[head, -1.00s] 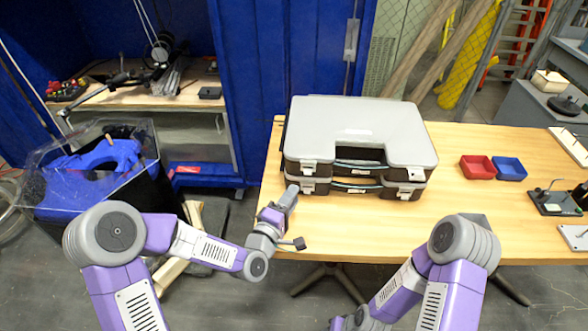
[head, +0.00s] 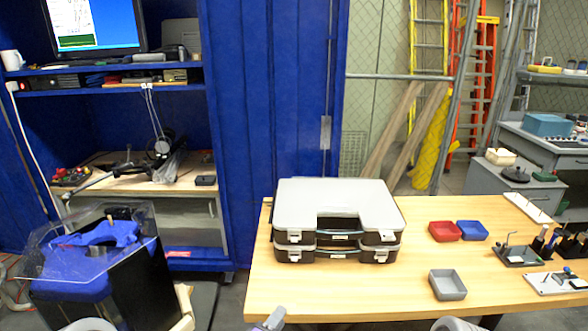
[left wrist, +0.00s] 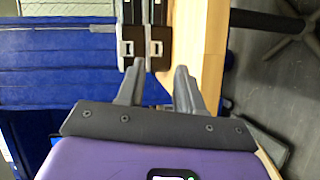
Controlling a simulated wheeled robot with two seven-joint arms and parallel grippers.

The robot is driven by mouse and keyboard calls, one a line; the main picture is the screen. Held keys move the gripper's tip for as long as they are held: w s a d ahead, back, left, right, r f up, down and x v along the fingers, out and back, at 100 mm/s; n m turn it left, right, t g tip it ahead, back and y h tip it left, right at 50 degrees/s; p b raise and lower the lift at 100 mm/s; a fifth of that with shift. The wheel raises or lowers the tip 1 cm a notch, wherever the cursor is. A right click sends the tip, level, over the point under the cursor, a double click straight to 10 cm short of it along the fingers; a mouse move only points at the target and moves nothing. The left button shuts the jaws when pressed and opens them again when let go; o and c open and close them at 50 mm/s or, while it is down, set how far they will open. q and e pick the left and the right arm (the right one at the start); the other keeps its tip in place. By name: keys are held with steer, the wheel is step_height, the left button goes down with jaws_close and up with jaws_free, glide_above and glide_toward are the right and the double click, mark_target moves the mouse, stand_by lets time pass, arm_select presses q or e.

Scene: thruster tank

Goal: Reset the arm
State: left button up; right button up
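My left gripper (left wrist: 157,78) shows in the left wrist view with its two dark fingers spread apart and nothing between them. In the head view only a small grey part of it (head: 272,318) shows at the bottom edge, just in front of the table's near edge. The two stacked cases with grey lids (head: 335,206) stand on the table to its upper right. Their latches show beyond the fingertips in the left wrist view (left wrist: 155,48). The gripper is apart from them. My right gripper is out of view; a rounded grey part of my right arm shows at the bottom.
The wooden table (head: 310,290) also holds a red tray (head: 445,231), a blue tray (head: 472,231), a grey tray (head: 447,285) and small tools at the right. A clear-sided bin with blue contents (head: 100,250) stands at the left. The table's front middle is clear.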

arm_select(q)
steer(key=s+a+f+m+g+y+p, duration=0.1)
steer(key=s+f+m+g+p, duration=0.2)
steer(key=f, duration=0.4)
steer(key=s+a+f+m+g+y+p, duration=0.1)
steer(key=s+f+m+g, duration=0.1)
steer(key=s+f+g, duration=0.5)
steer(key=s+a+f+m+g+p, duration=0.1)
steer(key=s+f+m+g, duration=0.1)
steer(key=s, duration=0.4)
steer(key=s+a+f+m+g+p, duration=0.1)
steer(key=s+a+f+m+g, duration=0.1)
steer(key=s+f, duration=0.2)
steer(key=s, duration=0.3)
steer(key=shift+a+f+y+p, duration=0.15)
steer(key=shift+f+y+p, duration=0.15)
steer(key=shift+y, duration=0.1)
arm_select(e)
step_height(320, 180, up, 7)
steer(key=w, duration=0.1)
